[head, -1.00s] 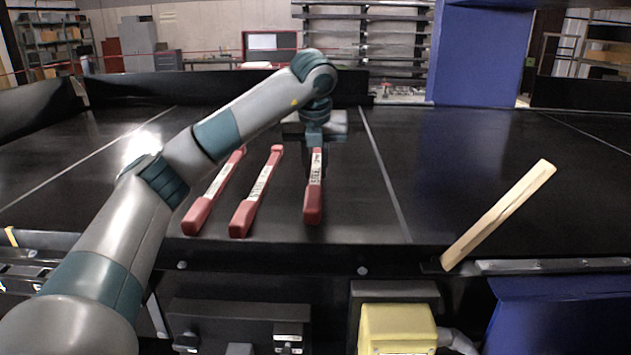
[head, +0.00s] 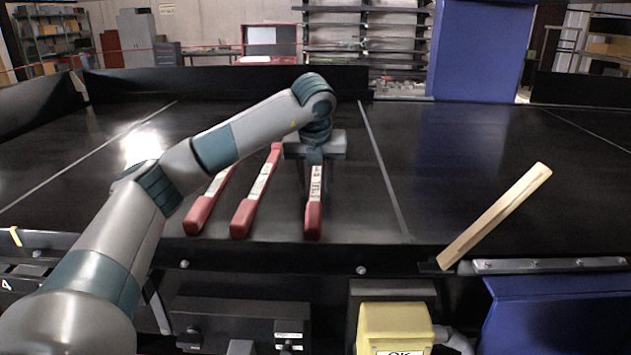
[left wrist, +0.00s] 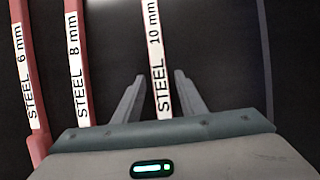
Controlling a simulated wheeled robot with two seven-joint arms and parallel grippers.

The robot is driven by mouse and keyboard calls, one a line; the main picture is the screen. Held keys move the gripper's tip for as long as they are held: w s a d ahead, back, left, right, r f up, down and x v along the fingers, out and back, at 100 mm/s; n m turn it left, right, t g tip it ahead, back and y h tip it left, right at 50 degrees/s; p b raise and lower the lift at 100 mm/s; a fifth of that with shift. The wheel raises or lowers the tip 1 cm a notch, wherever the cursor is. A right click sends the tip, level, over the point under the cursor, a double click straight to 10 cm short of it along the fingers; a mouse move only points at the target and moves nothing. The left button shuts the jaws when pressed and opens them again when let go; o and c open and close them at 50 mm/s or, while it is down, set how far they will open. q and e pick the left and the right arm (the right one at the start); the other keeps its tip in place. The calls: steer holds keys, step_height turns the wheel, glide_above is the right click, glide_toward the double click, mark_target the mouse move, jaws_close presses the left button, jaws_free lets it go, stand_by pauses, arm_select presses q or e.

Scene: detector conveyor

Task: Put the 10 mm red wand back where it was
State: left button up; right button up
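The 10 mm wand (head: 314,205) is red with a white label and lies on the black belt, right of the other two wands. Its label reads "STEEL 10 mm" in the left wrist view (left wrist: 158,50). My left gripper (head: 315,165) is over its far part, pointing down. In the left wrist view my left gripper's fingers (left wrist: 159,78) stand apart on either side of this wand, with dark gaps showing beside it. The palm hides the wand's lower part there. My right gripper is in neither view.
The 8 mm wand (left wrist: 77,60) and the 6 mm wand (left wrist: 26,80) lie to the left. A yellow box (head: 393,330) stands in front.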

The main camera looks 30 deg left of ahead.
arm_select(q)
steer(key=shift+r, duration=0.15)
steer(key=shift+s+d+r+b, duration=0.2)
steer(key=shift+s+r+b, duration=0.05)
steer(key=shift+r+b, duration=0.25)
steer(key=b+v, duration=0.2)
steer(key=v, duration=0.8)
steer(key=shift+r, duration=0.35)
steer(key=shift+s, duration=0.15)
steer(key=shift+d+f, duration=0.1)
